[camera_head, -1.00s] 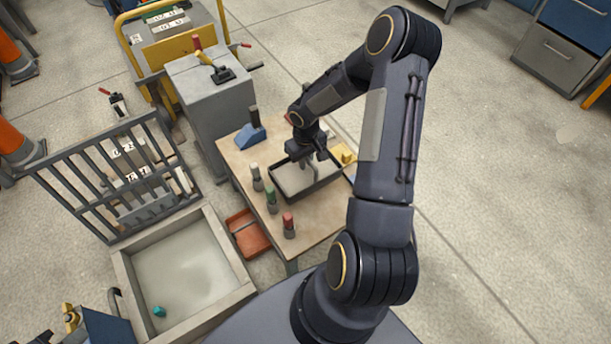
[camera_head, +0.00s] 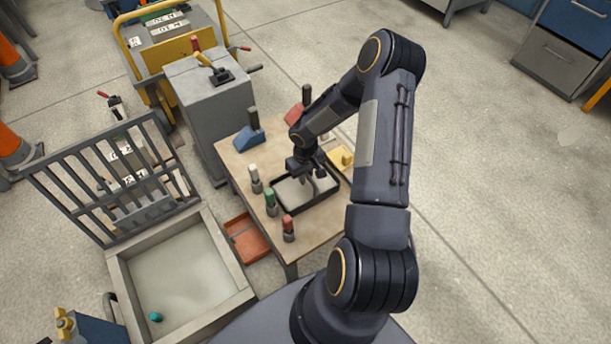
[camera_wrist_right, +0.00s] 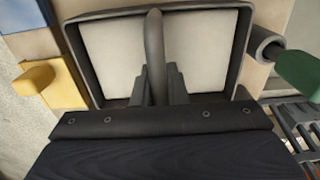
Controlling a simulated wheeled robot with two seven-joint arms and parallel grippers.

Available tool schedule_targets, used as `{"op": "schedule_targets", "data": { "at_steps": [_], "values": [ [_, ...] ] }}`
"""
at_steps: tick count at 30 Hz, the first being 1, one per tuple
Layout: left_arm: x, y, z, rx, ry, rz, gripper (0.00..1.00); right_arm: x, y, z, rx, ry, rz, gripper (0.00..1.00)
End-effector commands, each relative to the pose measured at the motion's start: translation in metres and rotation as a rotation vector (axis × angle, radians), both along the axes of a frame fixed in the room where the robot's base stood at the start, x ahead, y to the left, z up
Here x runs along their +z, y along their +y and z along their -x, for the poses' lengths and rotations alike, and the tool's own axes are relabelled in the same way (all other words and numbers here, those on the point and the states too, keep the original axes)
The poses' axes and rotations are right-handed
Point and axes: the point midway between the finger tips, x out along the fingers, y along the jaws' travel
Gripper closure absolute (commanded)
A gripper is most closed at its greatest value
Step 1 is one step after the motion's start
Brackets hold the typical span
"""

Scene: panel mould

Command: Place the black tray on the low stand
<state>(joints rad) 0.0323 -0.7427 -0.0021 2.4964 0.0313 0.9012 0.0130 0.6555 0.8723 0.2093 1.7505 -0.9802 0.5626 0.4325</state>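The black tray (camera_head: 330,197) is a shallow dark-rimmed tray with a pale inside and a dark arched handle (camera_wrist_right: 154,50). It is at the wooden-topped low stand (camera_head: 310,232), over the middle of its top. I cannot tell whether its underside touches the wood. My right gripper (camera_head: 316,181) is above the tray, with its fingers closed on either side of the handle. In the right wrist view the gripper's body hides the tray's near edge. My left gripper is not in view.
Around the tray stand a white-topped peg (camera_head: 254,177), a green one (camera_head: 270,202), a red one (camera_head: 288,228), a blue block (camera_head: 249,138), a red block (camera_head: 297,116) and a yellow block (camera_head: 341,158). A grey cabinet (camera_head: 213,113) stands behind; a barred mould frame (camera_head: 180,275) lies left.

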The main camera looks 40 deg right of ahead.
Motion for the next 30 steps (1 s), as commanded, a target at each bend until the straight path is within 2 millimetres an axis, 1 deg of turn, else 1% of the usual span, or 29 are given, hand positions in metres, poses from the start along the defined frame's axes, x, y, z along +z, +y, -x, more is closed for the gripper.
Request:
{"op": "schedule_targets", "data": {
  "at_steps": [1, 4, 5, 12, 16, 20, 27, 30],
  "values": [
    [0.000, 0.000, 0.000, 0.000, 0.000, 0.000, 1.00, 0.000, 0.000, 0.000, 0.000, 0.000, 0.000, 0.81],
    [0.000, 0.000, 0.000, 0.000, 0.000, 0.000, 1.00, 0.000, 0.000, 0.000, 0.000, 0.000, 0.000, 0.68],
    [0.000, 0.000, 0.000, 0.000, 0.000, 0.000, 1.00, 0.000, 0.000, 0.000, 0.000, 0.000, 0.000, 0.66],
    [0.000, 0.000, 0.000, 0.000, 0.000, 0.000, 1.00, 0.001, 0.000, 0.000, 0.000, 0.000, 0.000, 0.66],
    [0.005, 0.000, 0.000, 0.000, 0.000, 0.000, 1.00, 0.008, 0.000, 0.000, 0.000, -0.001, 0.000, 0.66],
    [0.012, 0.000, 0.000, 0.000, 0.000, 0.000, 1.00, 0.030, -0.001, -0.001, 0.000, -0.003, 0.002, 0.66],
    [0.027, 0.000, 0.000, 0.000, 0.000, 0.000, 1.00, 0.084, 0.000, -0.001, 0.000, -0.004, 0.001, 0.66],
    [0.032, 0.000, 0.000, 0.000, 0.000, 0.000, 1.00, 0.101, 0.000, -0.001, 0.000, -0.003, 0.001, 0.66]
  ]
}}
